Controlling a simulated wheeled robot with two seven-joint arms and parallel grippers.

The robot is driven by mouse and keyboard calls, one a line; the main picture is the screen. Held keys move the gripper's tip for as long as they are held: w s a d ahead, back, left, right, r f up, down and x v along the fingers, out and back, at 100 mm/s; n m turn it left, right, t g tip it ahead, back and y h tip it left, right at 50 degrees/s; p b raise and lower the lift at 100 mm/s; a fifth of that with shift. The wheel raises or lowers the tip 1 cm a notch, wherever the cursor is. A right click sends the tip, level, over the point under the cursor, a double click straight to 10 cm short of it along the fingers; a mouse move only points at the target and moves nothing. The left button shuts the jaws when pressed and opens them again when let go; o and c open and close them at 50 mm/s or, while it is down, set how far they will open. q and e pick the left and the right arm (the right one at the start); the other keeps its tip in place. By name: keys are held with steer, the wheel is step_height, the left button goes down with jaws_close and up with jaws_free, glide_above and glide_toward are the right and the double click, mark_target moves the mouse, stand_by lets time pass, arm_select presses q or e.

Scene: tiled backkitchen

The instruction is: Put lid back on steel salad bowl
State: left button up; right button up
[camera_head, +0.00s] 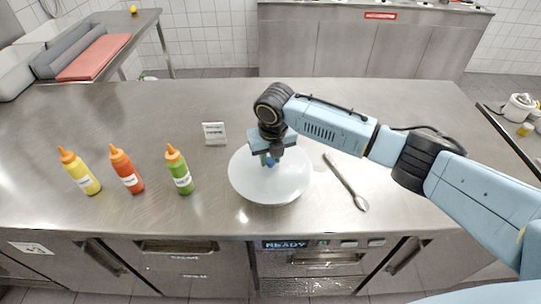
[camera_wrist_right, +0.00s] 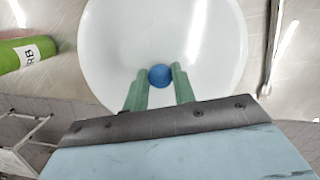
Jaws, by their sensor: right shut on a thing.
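A round white lid (camera_head: 265,186) with a blue knob (camera_head: 270,161) shows near the front middle of the steel counter. In the right wrist view the lid (camera_wrist_right: 160,30) fills the upper middle, with the blue knob (camera_wrist_right: 160,75) between the green fingers. My right gripper (camera_head: 268,158) points down over the lid and is shut on its knob. I cannot make out the steel salad bowl apart from the lid; it may be hidden beneath it. Whether the lid touches anything below cannot be told. My left gripper is not in view.
Yellow (camera_head: 80,172), red (camera_head: 127,170) and green (camera_head: 180,170) bottles stand left of the lid. A small white sign (camera_head: 214,133) stands behind it. A spoon (camera_head: 346,182) lies to its right. The counter's back left is clear.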

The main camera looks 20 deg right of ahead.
steer(key=shift+p, duration=0.35)
stand_by(0.6)
steer(key=o, duration=1.5)
steer(key=shift+o, duration=0.2)
steer(key=shift+r+p, duration=3.25)
steer(key=shift+r, duration=0.3)
